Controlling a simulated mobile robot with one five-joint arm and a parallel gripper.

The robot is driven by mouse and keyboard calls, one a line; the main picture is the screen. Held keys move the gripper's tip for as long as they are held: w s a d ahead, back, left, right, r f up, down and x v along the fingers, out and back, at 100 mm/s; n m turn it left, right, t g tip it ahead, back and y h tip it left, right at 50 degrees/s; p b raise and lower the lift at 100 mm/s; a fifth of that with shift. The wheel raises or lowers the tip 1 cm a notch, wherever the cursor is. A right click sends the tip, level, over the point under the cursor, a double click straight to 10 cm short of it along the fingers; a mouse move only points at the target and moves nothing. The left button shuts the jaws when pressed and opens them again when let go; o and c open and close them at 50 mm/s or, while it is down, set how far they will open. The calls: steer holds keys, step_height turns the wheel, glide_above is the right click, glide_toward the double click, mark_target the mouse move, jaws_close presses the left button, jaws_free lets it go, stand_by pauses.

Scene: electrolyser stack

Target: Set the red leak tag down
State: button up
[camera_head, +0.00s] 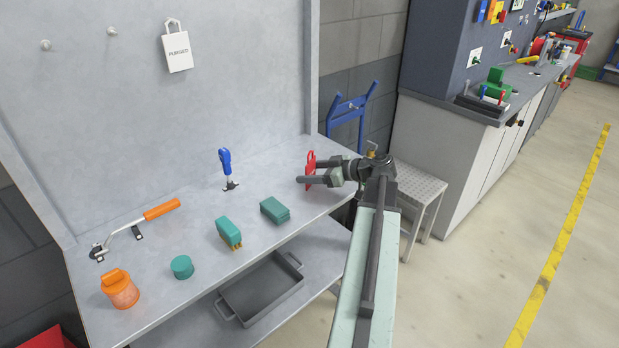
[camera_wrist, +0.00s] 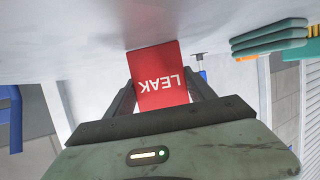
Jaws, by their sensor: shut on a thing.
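The red leak tag (camera_head: 310,168) is held in my gripper (camera_head: 307,172) at the right end of the bench's upper shelf. In the wrist view the tag (camera_wrist: 158,75) shows the white word LEAK, upside down, between the two dark fingers of my gripper (camera_wrist: 158,92). My gripper is shut on it. The tag is close to the grey bench top (camera_head: 190,215); I cannot tell whether it touches. A white tag marked PURGED (camera_head: 177,52) hangs on the back panel.
A grey tray (camera_head: 262,290) lies on the lower shelf. Two bare pegs (camera_head: 112,31) are on the panel.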

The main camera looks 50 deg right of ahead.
steer(key=o, duration=1.3)
steer(key=shift+r, duration=0.15)
steer(key=p+v, duration=0.4)
steer(key=v, duration=0.7)
steer(key=shift+s+d+r, duration=0.1)
steer(key=shift+s, duration=0.1)
steer(key=shift+s+d, duration=0.1)
steer(key=shift+s, duration=0.2)
